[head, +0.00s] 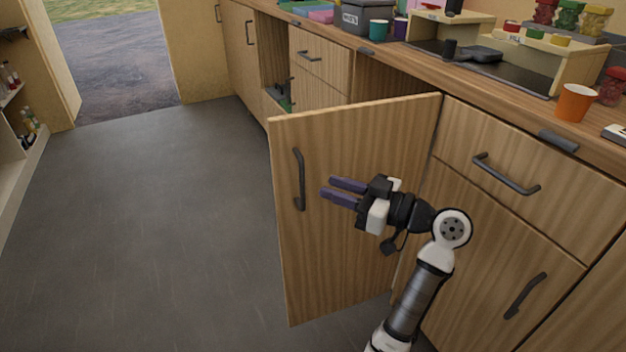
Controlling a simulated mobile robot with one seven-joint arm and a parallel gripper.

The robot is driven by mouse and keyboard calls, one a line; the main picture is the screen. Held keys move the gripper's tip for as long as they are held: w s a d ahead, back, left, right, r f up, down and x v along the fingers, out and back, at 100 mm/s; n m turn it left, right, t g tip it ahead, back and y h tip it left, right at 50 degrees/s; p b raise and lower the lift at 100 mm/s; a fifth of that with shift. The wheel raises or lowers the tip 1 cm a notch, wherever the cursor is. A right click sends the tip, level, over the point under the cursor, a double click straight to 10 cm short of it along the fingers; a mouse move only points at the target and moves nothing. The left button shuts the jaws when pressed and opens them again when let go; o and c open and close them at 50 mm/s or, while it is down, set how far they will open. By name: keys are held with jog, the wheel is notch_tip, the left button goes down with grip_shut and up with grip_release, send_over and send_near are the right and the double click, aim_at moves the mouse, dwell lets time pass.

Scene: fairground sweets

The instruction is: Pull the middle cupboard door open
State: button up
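The middle cupboard door (345,262) is wooden and stands swung well out from the counter front, hinged at its right edge. Its dark bar handle (299,180) is upright near the door's free left edge. My gripper (334,191) is in front of the door's face, to the right of the handle and apart from it. Its two dark purple fingers point left, with a gap between them and nothing held. Whether the fingers touch the door cannot be told. The cupboard opening (385,78) shows a little above the door; most of its inside is hidden.
The wooden counter (400,58) runs along the right, with an orange cup (575,102), a dark pan (480,55) and jars on top. A closed drawer (510,160) and a closed door (500,245) are to the right. The grey floor (150,220) at left is clear.

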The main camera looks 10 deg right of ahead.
jog(key=v, duration=0.6)
dwell(0.4)
